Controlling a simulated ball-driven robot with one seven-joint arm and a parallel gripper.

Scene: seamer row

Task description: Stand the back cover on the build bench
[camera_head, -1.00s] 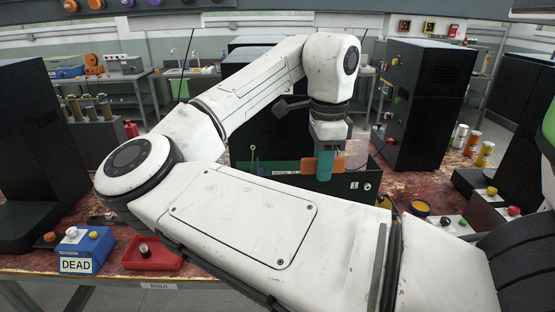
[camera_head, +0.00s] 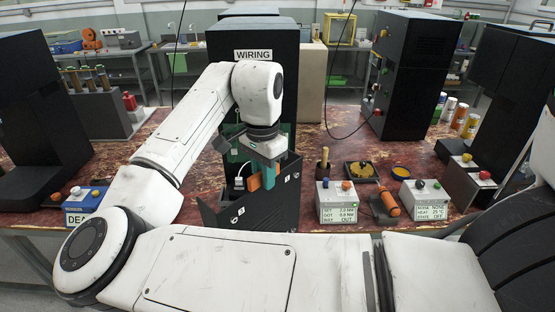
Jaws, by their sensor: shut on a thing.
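My gripper (camera_head: 266,183), with teal fingers, points down at the middle of the bench. It is shut on an orange grip piece (camera_head: 254,184) at a black, open-topped, box-like cover, which I take to be the back cover (camera_head: 262,211). The cover is upright, with a corner towards me and white marks on its walls. A green board and a white part show inside or just behind it. The fingers and wrist hide part of the grip. The build bench (camera_head: 330,152) has a worn red-brown top. My arm hides the cover's lower edge, so I cannot tell if it touches the bench.
A tall black cabinet marked WIRING (camera_head: 252,54) stands behind the cover. A blue box (camera_head: 84,205) sits left. Bare benchtop shows right of the gripper.

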